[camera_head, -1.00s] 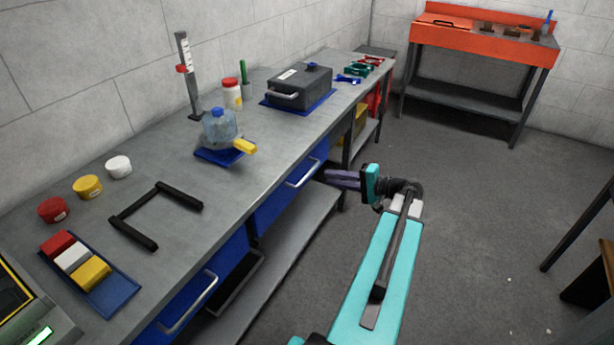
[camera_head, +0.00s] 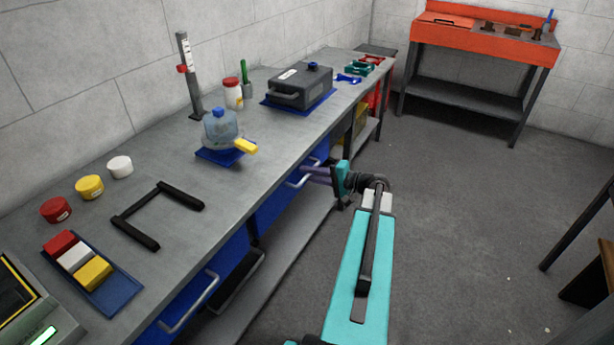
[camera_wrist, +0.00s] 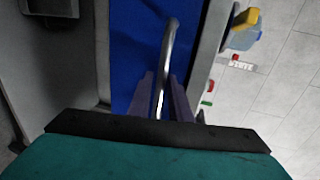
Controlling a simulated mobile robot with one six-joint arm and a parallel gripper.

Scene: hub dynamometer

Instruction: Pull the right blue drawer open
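The right blue drawer (camera_head: 279,204) sits under the workbench top, its front looking flush with the bench. Its silver bar handle (camera_head: 296,182) also shows in the wrist view (camera_wrist: 168,45), standing out from the blue front. My gripper (camera_head: 306,174) is at this handle, with purple fingers pointing at the drawer. In the wrist view the fingers (camera_wrist: 163,95) lie on either side of the bar and look apart, with the bar between them. Contact is not clear. The left blue drawer (camera_head: 205,275), with its own silver handle, is nearer the camera and looks closed.
The grey workbench top (camera_head: 150,255) holds a water jug (camera_head: 220,130), a dark case (camera_head: 300,88), small tubs and a black frame. A lower shelf (camera_head: 285,245) runs beneath the drawers. An orange bench (camera_head: 480,40) stands at the back.

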